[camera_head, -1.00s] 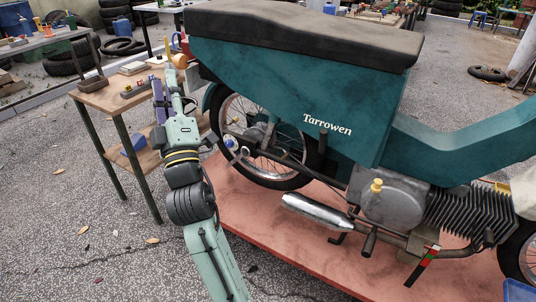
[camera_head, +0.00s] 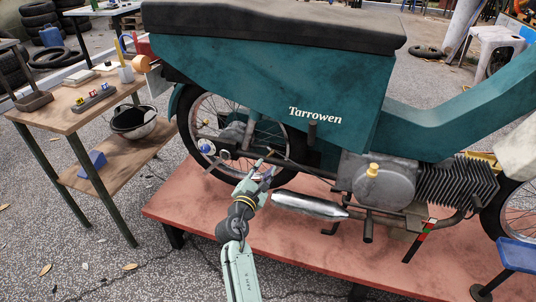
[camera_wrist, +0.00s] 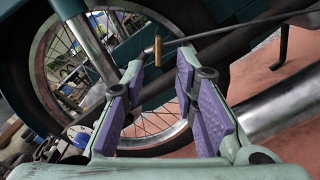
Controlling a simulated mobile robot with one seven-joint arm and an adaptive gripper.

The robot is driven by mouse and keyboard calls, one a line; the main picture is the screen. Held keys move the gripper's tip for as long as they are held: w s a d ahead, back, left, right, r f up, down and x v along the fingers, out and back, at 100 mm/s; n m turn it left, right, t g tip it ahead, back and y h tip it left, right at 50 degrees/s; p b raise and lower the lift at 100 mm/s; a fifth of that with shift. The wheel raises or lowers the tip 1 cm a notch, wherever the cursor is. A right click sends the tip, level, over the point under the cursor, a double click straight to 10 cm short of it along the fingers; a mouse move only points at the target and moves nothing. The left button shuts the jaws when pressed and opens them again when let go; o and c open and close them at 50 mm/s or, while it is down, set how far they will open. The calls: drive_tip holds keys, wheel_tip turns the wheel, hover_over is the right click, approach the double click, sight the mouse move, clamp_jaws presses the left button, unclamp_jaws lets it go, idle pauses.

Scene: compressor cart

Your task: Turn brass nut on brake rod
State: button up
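In the wrist view a small brass cylindrical piece (camera_wrist: 157,51), which looks like the brass nut, stands upright in the picture at the end of the thin dark brake rod (camera_wrist: 225,27). It is just beyond and between my fingertips, apart from both. My gripper (camera_wrist: 160,68) is open, with purple finger pads to either side and nothing between them. In the head view my gripper (camera_head: 266,170) is low in front of the rear wheel (camera_head: 205,118) of the teal motorbike (camera_head: 270,85).
The silver exhaust (camera_head: 310,206) lies close to the right of my gripper. The bike stands on a red platform (camera_head: 190,207). A wooden table (camera_head: 62,117) with small items is at left, a blue stool (camera_head: 518,253) at lower right. The engine has a yellow cap (camera_head: 373,170).

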sight(270, 155)
drive_tip(key=x, duration=0.8)
drive_tip(key=shift+w, duration=0.15)
drive_tip(key=shift+a, duration=0.1)
clamp_jaws()
